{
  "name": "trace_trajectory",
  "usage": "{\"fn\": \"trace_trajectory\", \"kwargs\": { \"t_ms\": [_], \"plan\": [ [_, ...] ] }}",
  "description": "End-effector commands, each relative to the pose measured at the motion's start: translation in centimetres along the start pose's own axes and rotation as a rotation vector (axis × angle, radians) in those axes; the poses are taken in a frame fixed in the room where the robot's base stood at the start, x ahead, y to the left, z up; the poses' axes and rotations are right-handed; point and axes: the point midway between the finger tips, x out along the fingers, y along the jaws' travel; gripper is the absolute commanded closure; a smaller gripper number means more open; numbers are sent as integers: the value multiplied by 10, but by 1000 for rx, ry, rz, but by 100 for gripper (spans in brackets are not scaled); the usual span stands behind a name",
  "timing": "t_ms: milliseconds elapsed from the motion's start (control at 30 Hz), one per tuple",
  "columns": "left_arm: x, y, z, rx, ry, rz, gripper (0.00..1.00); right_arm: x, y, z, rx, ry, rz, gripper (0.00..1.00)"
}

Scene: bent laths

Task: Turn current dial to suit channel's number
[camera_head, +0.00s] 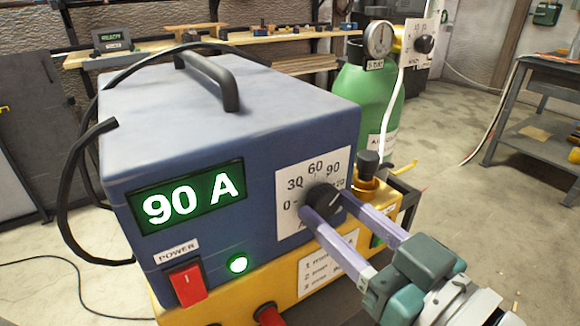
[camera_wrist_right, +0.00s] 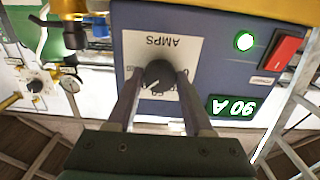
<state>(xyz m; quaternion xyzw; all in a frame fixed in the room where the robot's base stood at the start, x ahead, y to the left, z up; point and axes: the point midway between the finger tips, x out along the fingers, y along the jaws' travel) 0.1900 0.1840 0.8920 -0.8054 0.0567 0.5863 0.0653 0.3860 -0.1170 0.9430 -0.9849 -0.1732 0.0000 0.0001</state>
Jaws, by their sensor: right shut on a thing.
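The current dial (camera_head: 322,203) is a black knob on a white scale plate marked 0, 30, 60, 90 and 120. It sits on the front of a blue power unit (camera_head: 250,125). The lit green display (camera_head: 190,196) reads 90 A. My right gripper (camera_head: 327,206) is shut on the dial, one finger on each side. In the right wrist view the dial (camera_wrist_right: 159,74) stands between the fingertips, seen upside down, with a white pointer line. The fingers cover part of the scale. My left gripper is in neither view. I cannot make out a channel's number.
A red power switch (camera_head: 187,282) and a lit green lamp (camera_head: 238,264) are below the display. A numbered card (camera_head: 326,268) is on the yellow base, its text too small to read. A green gas cylinder (camera_head: 362,98) with a gauge stands behind. A grey workbench (camera_head: 540,75) is right.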

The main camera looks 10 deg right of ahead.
Motion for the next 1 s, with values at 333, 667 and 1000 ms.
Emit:
{"fn": "trace_trajectory", "kwargs": {
  "t_ms": [333, 667, 1000],
  "plan": [
    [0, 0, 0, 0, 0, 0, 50, 0, 0, 0, -2, 0, 0, 100],
    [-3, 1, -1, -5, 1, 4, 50, 0, 0, -1, -93, 0, 0, 100],
    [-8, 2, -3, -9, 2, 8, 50, 0, 1, -1, -374, -1, 0, 100]
  ]
}}
